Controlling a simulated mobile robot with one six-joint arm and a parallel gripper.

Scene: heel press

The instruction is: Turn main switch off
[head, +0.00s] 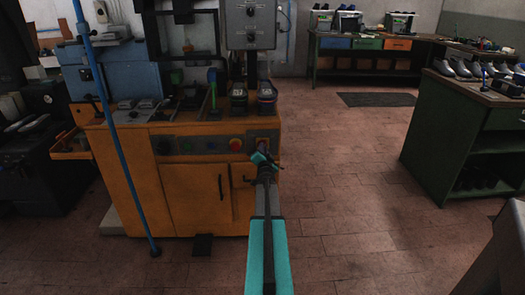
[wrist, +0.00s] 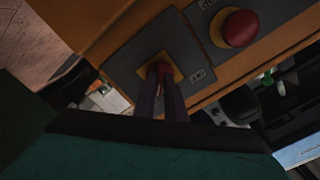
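The main switch appears as a small red knob on a yellow plate (wrist: 176,73) in the wrist view, set in a grey panel on the orange machine. My gripper (wrist: 164,76) is right at it, with its two dark fingers close together and the red knob between their tips. The fingers cover much of the knob, so its exact angle is hard to read. In the head view my gripper (head: 264,158) reaches the right end of the machine's front panel and hides most of the switch.
A red mushroom button (wrist: 239,27) sits beside the switch; it also shows in the head view (head: 235,144). Shoes stand on top of the orange machine (head: 195,195). A blue pole (head: 115,140) stands at left. A green bench (head: 450,130) is at right, with clear floor between.

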